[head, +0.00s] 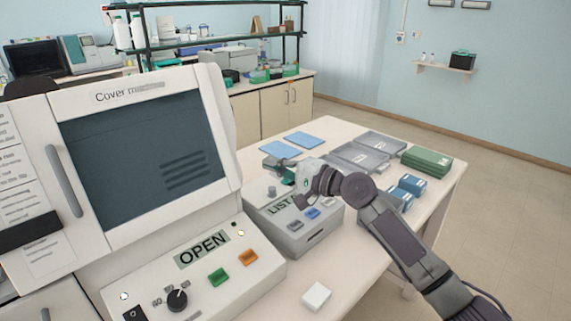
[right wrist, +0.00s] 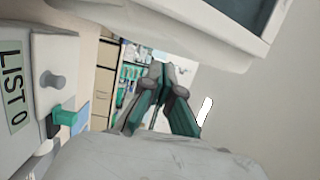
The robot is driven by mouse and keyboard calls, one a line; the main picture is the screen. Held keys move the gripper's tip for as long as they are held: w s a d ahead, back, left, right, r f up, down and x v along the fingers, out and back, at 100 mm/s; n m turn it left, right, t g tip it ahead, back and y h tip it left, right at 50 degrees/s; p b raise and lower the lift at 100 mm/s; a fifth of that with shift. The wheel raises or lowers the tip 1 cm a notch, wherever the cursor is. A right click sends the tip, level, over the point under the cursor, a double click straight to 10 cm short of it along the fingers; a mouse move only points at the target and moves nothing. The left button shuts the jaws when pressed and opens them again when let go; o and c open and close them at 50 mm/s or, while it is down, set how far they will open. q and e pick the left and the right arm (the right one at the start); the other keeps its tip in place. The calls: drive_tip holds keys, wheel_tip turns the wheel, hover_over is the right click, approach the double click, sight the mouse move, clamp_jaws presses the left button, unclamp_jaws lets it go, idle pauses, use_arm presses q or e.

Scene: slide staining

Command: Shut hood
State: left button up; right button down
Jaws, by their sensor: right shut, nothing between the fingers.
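The white machine's hood (head: 84,100) is marked "Cover m…", the rest unclear. It has a dark window (head: 150,150) and a grey handle (head: 64,181) on its left side. The panel (head: 203,250) below it reads "OPEN". I cannot tell from the picture how far the hood is raised. A pale casing with a dark pane (right wrist: 240,12) shows at the upper right of the right wrist view. My right gripper (head: 279,165) is shut and empty beyond the small printer-like box, right of the hood and apart from it. It also shows in the right wrist view (right wrist: 164,75). My left gripper is out of view.
The grey box marked "LIST" (head: 318,222) stands beside the machine, under my right arm. Grey trays (head: 380,145), green boxes (head: 427,160) and blue boxes (head: 411,184) lie on the table's right. A white block (head: 316,296) lies near the front.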

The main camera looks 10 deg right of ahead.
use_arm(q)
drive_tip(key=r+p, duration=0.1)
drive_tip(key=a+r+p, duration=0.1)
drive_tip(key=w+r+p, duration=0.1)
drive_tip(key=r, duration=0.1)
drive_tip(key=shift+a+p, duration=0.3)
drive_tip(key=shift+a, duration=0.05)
use_arm(e)
drive_tip(key=a, duration=0.6)
drive_tip(key=shift+f, duration=0.15)
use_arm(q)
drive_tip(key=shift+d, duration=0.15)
